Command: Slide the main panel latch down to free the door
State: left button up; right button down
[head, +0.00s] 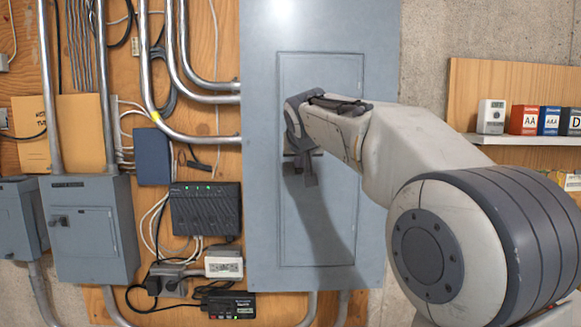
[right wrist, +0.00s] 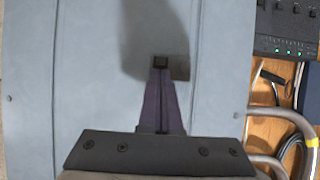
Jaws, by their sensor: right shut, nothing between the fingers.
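The main panel (head: 262,200) is a tall grey-blue metal cabinet with a flat inset door (head: 335,220). My right gripper (head: 308,178) is in front of the door's left edge, pointing down and in toward it, with its fingers closed and nothing between them. In the right wrist view, the shut fingers (right wrist: 161,74) end at a small dark block by a brownish-grey latch plate (right wrist: 181,68). The gripper hides most of the latch in the head view. I cannot tell whether the fingertips touch it. The door looks closed. My left gripper is not in view.
Conduits (head: 190,90) run left of the panel. A black router (head: 206,210) and a smaller grey box (head: 92,230) are mounted on the plywood there. A shelf (head: 530,140) with battery boxes is at the right. The door face below my gripper is clear.

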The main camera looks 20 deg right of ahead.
jog(key=shift+r, duration=0.1)
dwell(0.3)
jog(key=shift+s+a+b, duration=0.15)
jog(key=shift+s+b, duration=0.25)
jog(key=shift+s, duration=0.1)
jog(key=shift+s+a+b, duration=0.15)
jog(key=shift+s+b, duration=0.25)
jog(key=shift+s, duration=0.1)
jog(key=s+b, duration=0.1)
jog(key=s, duration=0.1)
jog(key=s+a+b, duration=0.1)
jog(key=s, duration=0.1)
jog(key=shift+s+a, duration=0.15)
jog(key=shift+s, duration=0.2)
